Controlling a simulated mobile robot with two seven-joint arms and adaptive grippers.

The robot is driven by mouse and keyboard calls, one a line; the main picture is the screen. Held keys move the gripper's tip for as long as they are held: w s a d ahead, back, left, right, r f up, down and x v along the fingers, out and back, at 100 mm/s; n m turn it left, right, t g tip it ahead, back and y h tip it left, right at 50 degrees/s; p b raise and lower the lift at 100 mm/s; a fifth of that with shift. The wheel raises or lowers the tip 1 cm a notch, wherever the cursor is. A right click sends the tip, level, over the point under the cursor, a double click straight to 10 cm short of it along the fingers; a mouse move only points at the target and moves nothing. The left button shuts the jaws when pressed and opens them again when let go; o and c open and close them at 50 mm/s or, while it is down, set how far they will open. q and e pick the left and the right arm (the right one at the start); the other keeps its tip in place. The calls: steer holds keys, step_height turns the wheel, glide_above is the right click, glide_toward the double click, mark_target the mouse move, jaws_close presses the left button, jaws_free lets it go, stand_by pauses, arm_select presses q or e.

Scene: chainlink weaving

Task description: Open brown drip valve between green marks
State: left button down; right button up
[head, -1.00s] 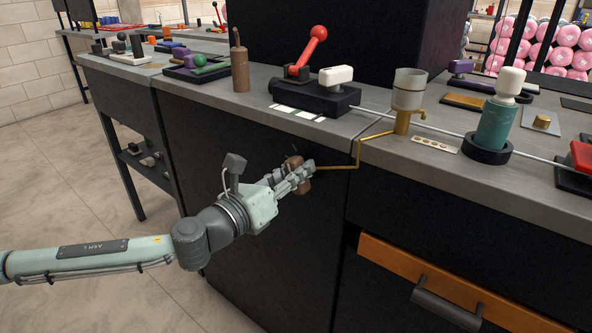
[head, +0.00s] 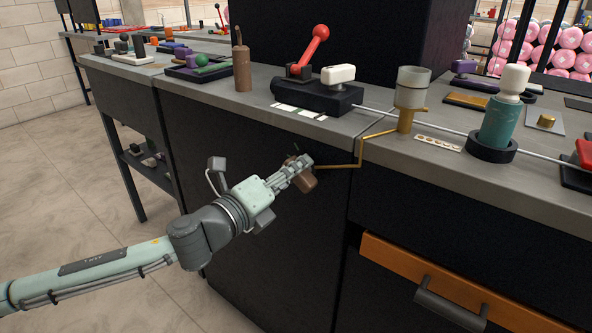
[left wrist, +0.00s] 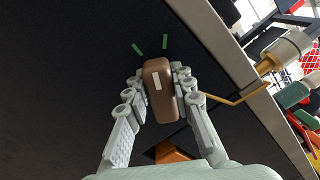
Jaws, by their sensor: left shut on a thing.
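The brown drip valve (left wrist: 162,100) is a long rounded knob with a white stripe, on the dark cabinet front. My left gripper (left wrist: 158,80) has a finger against each long side of it and is shut on it. Two green marks (left wrist: 137,49) (left wrist: 165,41) are on the dark panel just beyond the knob's striped end. In the left wrist view, that end points roughly between them. In the head view, the valve (head: 304,184) shows partly behind my left gripper (head: 300,170), tilted. My right gripper is out of view.
A thin brass pipe (head: 360,152) runs from beside the valve up to a clear cup (head: 412,88) on the counter. The counter edge (head: 240,115) overhangs close above my gripper. An orange drawer front (head: 440,275) with a dark handle is lower right.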

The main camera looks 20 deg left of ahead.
arm_select(q)
steer(key=shift+n, duration=0.4)
steer(key=c, duration=1.3)
jaws_free()
steer(key=shift+v, duration=6)
